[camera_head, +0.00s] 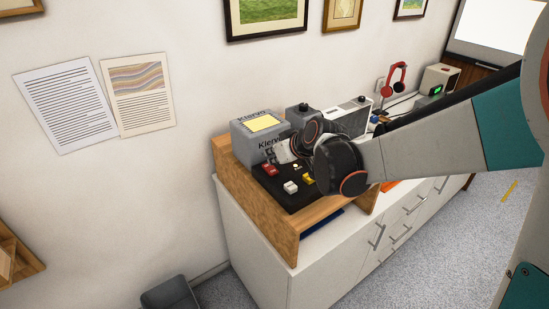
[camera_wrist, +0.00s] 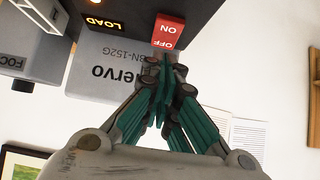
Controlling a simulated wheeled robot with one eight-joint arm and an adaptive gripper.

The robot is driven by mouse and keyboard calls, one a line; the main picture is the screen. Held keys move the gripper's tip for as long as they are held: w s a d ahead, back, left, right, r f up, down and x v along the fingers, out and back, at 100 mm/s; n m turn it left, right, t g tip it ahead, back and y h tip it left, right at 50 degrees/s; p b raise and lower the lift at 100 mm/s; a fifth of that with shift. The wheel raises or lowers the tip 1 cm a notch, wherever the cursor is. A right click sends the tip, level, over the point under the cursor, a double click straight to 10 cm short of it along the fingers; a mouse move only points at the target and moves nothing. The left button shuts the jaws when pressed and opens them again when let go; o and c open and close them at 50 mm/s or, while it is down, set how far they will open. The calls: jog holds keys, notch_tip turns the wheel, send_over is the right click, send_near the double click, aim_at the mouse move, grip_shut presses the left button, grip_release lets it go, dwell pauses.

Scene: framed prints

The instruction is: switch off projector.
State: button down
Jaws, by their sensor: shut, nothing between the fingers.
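A red rocker switch marked ON and OFF (camera_wrist: 170,29) is on a dark panel in the wrist view. A red switch (camera_head: 269,170) also shows on the black panel (camera_head: 300,199) in the head view. My gripper (camera_wrist: 165,62) is shut and empty, its tips right by the OFF end; I cannot tell whether they touch. A grey box lettered Kiervo (camera_head: 247,140) stands behind the panel. A lit LOAD label (camera_wrist: 103,22) is beside the switch. Which device is the projector is unclear.
A white switch (camera_head: 290,187) and a yellow one (camera_head: 308,179) are on the same panel. A bright screen (camera_head: 497,25) is at the upper right.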

notch_tip(320, 180, up, 2)
jog(key=shift+s+r+p, duration=0.1)
jog(key=shift+r+p, duration=0.1)
jog(key=shift+p, duration=0.35)
jog(key=f+p+v, duration=0.1)
jog(key=p+v, duration=0.1)
jog(key=v, duration=0.7)
jog(key=shift+s+d, duration=0.5)
jog(key=shift+r+p, duration=0.15)
jog(key=shift+p, duration=0.3)
jog(key=p, duration=0.1)
jog(key=w+p, duration=0.1)
jog(key=p, duration=0.1)
jog(key=shift+w+r+t+y, duration=0.2)
jog(key=shift+r+t+y, duration=0.1)
jog(key=shift+t, duration=0.1)
jog(key=shift+f, duration=0.15)
jog(key=b+x, duration=0.2)
jog(key=x, duration=0.8)
jog(key=shift+w+a+f+b, duration=0.1)
jog(key=shift+a+f+b, duration=0.1)
jog(key=shift+b, duration=0.15)
notch_tip(320, 180, down, 2)
jog(key=shift+f+b, duration=0.2)
jog(key=shift+b, duration=0.2)
jog(key=shift+w+f, duration=0.1)
jog(key=shift+f, duration=0.4)
